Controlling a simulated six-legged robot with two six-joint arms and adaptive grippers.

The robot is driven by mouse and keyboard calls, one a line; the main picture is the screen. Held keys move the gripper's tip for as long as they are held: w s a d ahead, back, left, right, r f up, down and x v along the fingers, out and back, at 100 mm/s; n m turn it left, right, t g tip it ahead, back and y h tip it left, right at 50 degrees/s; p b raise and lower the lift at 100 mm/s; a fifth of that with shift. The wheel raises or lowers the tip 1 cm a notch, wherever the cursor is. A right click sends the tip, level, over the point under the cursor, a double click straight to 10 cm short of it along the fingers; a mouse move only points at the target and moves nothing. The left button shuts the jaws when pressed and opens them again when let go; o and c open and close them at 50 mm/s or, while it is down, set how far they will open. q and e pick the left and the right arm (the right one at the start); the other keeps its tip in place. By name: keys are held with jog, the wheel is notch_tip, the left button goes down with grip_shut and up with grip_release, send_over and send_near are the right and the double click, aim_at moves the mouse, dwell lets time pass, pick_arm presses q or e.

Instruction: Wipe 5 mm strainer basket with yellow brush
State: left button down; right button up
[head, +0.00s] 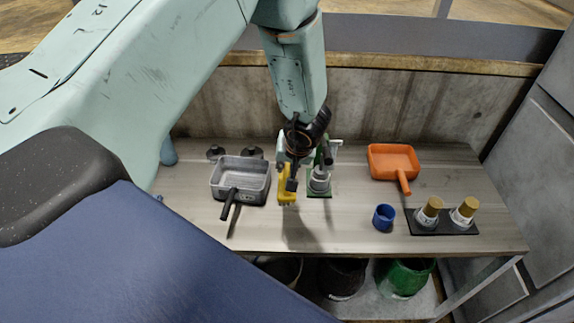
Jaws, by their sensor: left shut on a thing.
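My left gripper (297,165) comes down from above over the middle of the table, shut on the yellow brush (287,187). The brush points downward, just right of a grey rectangular basket (241,180) with a black handle toward the front. An orange basket (393,161) with an orange handle stands at the table's right rear. I cannot read a size marking, so I cannot tell which one is the 5 mm strainer basket. The brush appears apart from both baskets; whether it touches the table is unclear. My right gripper is not in view.
A green-based stand (320,187) is close behind and right of the brush. A blue cup (384,217) and a black tray (440,227) with two gold-capped containers are at right. Dark bins and a green bin (405,277) stand below. The front middle of the table (320,233) is clear.

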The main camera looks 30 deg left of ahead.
pick_arm(q)
jog(key=shift+n, duration=0.3)
